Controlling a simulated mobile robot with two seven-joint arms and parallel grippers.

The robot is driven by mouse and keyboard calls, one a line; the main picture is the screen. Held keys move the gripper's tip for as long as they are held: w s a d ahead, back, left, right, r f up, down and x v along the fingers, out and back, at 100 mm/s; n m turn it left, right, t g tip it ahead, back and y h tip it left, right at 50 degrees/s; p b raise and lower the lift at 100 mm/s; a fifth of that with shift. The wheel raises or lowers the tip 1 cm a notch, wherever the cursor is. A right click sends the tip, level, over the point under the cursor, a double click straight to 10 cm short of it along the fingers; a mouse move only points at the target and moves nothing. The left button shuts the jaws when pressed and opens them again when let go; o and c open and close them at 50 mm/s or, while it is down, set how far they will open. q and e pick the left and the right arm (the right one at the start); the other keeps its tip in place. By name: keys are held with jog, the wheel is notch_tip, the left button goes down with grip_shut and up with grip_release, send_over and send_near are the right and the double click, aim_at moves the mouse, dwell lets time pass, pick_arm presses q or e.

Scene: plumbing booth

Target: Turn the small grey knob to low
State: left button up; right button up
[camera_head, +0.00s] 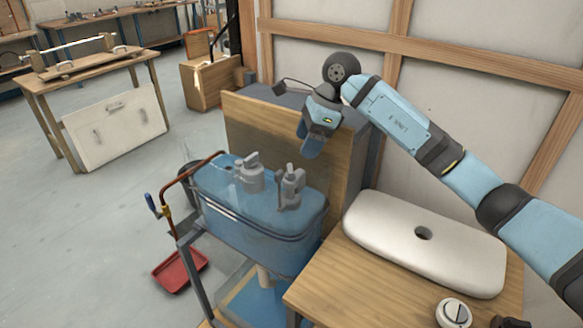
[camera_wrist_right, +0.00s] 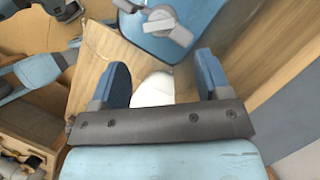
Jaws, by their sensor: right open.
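A small grey knob (camera_wrist_right: 168,24) with a raised bar shows on a blue surface at the top of that view, beyond the fingertips. I cannot read its setting. My left gripper is not seen.
A wooden board (camera_head: 248,123) stands behind the tank. The white lid (camera_head: 425,240) with a hole lies on the wooden table (camera_head: 335,290) at right. Open floor lies further left.

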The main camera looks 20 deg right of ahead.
aim_at(290, 173)
jog(key=x, duration=0.8)
jog(key=shift+c, duration=0.2)
jog(key=c, duration=0.9)
